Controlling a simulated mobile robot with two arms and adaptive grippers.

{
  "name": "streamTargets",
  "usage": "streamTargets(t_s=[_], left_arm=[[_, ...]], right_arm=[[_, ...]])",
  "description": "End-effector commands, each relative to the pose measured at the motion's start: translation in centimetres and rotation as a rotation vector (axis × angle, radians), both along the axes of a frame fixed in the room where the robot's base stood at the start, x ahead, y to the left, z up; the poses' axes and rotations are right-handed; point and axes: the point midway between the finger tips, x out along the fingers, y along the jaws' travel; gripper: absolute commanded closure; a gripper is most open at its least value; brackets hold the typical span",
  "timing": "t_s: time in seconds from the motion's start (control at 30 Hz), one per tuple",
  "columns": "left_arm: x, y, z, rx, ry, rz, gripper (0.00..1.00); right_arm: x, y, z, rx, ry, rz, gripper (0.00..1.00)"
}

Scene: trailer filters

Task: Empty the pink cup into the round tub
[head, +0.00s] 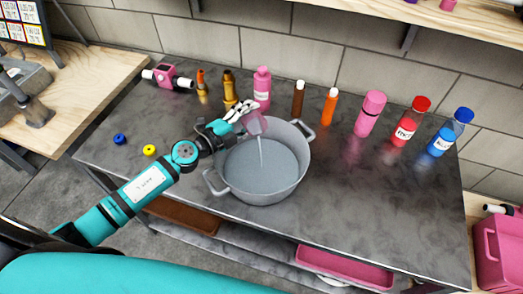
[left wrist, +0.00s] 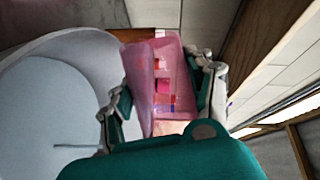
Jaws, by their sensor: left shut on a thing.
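My left gripper (head: 240,118) is shut on the pink cup (head: 258,125). The translucent cup is tilted over the left back part of the round tub (head: 302,168), a grey vessel with two side handles. A thin pale stream falls from the cup into the tub, and pale liquid covers the tub's bottom. In the left wrist view the cup (left wrist: 139,72) sits between both fingers, with the tub (left wrist: 88,42) to its left. How much liquid is left in the cup cannot be told. My right gripper is not in view.
Several bottles stand along the back of the dark table, among them a pink bottle (head: 262,88), a brown one (head: 298,98) and a red one (head: 410,122). A blue cap (head: 119,139) and a yellow cap (head: 149,150) lie at left. The table's front right is clear.

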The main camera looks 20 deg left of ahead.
Motion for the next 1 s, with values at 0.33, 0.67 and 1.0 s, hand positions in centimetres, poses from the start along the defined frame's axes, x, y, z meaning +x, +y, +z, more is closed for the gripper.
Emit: streamTargets(t_s=[0.33, 0.67, 1.0], left_arm=[[-0.3, -0.3, -0.2, 0.021, -0.027, 0.001, 0.85], [-0.6, -0.5, -0.4, 0.04, -0.051, 0.0, 0.85], [-0.9, -0.8, -0.5, 0.061, -0.077, 0.001, 0.85]], right_arm=[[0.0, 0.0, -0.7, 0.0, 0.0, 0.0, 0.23], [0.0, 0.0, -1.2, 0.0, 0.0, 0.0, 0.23], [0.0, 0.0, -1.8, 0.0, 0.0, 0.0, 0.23]])
